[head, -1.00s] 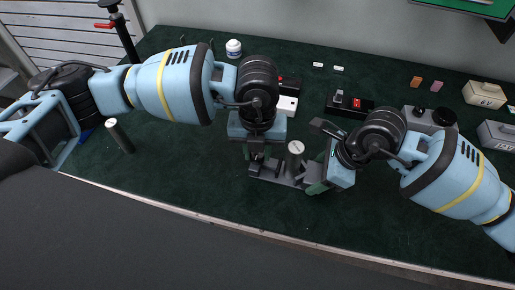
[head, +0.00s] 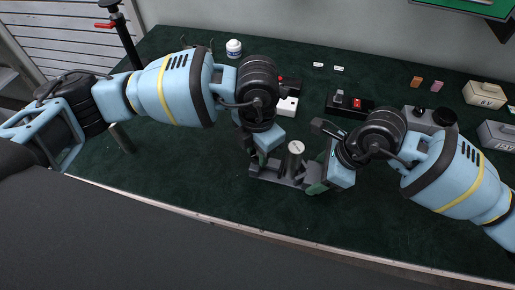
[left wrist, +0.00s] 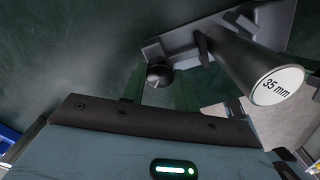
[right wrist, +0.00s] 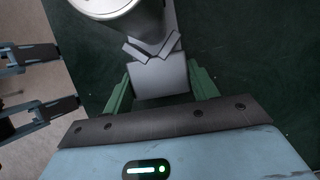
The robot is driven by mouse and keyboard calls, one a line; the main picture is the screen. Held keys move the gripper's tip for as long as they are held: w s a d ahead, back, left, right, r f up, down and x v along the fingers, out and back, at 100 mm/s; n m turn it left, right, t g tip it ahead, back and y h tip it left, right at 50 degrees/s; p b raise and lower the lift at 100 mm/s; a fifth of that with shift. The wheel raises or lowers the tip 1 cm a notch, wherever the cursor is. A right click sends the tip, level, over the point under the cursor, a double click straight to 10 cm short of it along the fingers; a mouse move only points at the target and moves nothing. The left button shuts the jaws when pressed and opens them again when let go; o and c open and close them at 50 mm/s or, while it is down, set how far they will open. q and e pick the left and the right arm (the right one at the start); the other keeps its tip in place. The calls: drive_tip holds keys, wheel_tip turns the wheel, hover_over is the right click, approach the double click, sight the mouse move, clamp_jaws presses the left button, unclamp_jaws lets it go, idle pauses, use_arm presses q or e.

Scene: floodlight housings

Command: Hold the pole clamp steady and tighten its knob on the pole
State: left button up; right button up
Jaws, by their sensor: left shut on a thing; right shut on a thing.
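The pole (head: 296,162) is a short grey upright cylinder; its pale top reads "35 mm" in the left wrist view (left wrist: 277,86). The grey pole clamp (head: 275,177) lies low around or beside the pole. Its V-shaped jaws (right wrist: 151,46) show next to the pole in the right wrist view. My right gripper (head: 317,186) is shut on the clamp's right end, a grey block (right wrist: 159,80) between green fingers. My left gripper (head: 257,163) is at the clamp's left end, shut on the dark round knob (left wrist: 160,74). The grip is partly hidden in the head view.
Another grey pole (head: 123,139) stands at the left. The green mat (head: 215,185) in front is clear.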

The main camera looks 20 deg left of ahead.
use_arm(q)
drive_tip(key=m, duration=0.4)
drive_tip(key=shift+m, duration=0.3)
drive_tip(key=m, duration=0.4)
drive_tip(key=shift+m, duration=0.3)
drive_tip(key=o, duration=1)
drive_tip(key=shift+r, duration=0.1)
wheel_tip(320, 180, up, 12)
drive_tip(key=shift+f, duration=0.1)
